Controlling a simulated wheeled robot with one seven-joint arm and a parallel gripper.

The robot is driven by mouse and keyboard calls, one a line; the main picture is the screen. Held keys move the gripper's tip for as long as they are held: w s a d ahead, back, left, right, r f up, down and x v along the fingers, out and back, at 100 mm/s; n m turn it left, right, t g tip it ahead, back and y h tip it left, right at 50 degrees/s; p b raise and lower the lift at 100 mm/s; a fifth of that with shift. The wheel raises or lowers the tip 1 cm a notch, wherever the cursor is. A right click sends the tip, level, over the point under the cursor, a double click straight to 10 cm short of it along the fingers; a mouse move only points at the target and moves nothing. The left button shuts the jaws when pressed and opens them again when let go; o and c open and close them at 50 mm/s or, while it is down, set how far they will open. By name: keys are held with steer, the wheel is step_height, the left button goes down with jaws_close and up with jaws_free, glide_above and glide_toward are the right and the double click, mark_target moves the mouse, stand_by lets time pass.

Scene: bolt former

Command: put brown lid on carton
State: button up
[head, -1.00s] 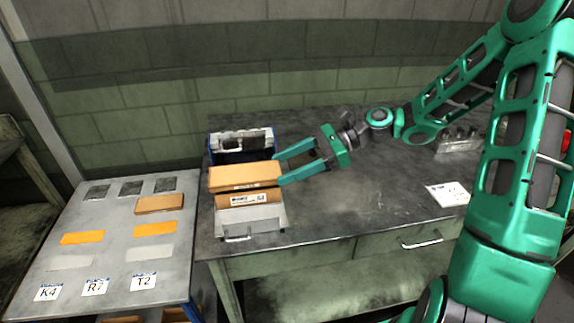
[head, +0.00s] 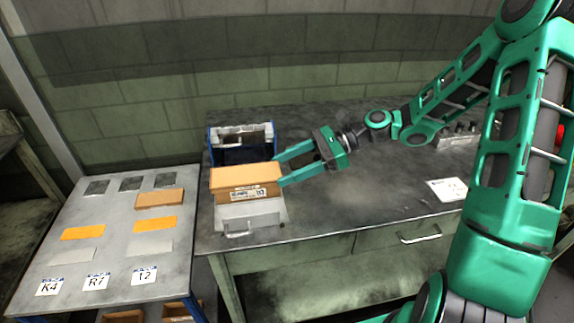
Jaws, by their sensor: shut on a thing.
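The brown lid (head: 236,177) lies level over the brown carton (head: 255,194), which has a white printed label on its front. The lid hides the carton's top, and little or no gap shows between them; I cannot tell if it is fully seated. My gripper (head: 281,167) reaches in from the right and is shut on the lid's right end. The carton stands in a grey metal holder (head: 250,218) with a front handle, on the dark workbench (head: 350,205).
A blue-framed box (head: 241,148) stands just behind the carton. The left table (head: 110,215) holds another brown lid (head: 159,197), orange and grey panels, dark squares and cards K4, R7, T2. A white card (head: 447,189) lies on the bench's right. The bench middle is clear.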

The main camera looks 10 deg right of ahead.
steer(key=o, duration=1.1)
steer(key=v, duration=1)
steer(key=shift+w+d+r, duration=0.1)
steer(key=shift+d, duration=0.25)
